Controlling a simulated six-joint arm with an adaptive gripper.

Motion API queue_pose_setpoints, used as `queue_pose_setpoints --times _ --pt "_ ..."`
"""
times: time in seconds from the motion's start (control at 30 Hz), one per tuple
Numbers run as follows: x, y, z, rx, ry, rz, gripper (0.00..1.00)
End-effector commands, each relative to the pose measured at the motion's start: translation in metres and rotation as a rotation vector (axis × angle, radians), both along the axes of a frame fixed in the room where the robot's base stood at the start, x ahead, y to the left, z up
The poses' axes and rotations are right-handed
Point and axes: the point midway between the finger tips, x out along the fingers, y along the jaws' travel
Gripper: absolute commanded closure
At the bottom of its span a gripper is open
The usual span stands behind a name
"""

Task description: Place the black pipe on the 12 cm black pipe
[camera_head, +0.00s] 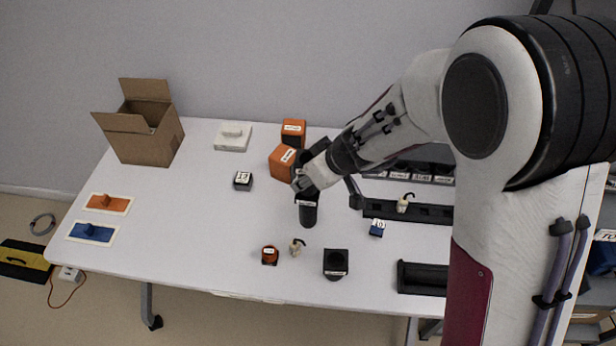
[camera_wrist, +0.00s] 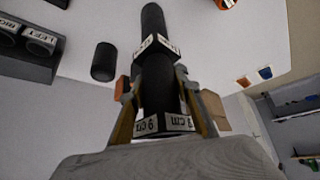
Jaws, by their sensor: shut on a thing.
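My gripper (camera_head: 306,182) is shut on a black pipe (camera_wrist: 160,85) with a "9 cm" label on its collar (camera_wrist: 165,124). In the head view the top of this held pipe (camera_head: 311,151) shows above the fingers. A second black pipe with a white-labelled collar, apparently the 12 cm one, stands upright on the table directly below (camera_head: 308,217). It also shows in the wrist view (camera_wrist: 152,20). The two pipes look in line, end to end. I cannot tell if they are fully seated, as the fingers cover part of the joint.
On the white table (camera_head: 200,240), orange boxes (camera_head: 283,162) stand just behind the pipes. A black rack (camera_head: 425,212) lies to the right. A small orange part (camera_head: 270,256), a cream piece (camera_head: 296,247) and a black holder (camera_head: 336,264) stand in front.

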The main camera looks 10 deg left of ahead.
Motion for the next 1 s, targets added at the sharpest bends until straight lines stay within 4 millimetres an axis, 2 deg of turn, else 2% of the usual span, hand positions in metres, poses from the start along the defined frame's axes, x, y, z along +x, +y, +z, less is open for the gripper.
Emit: queue_pose_setpoints --times 0.17,0.2,0.27,0.77,1.0 --pt "0.000 0.000 -0.003 0.000 0.000 -0.001 0.90" --pt "0.000 0.000 -0.003 0.000 0.000 -0.001 0.63" --pt "0.000 0.000 -0.003 0.000 0.000 0.000 0.52" --pt "0.000 0.000 -0.001 0.000 -0.001 0.001 0.52" --pt "-0.003 -0.003 0.008 0.002 -0.001 0.000 0.52"
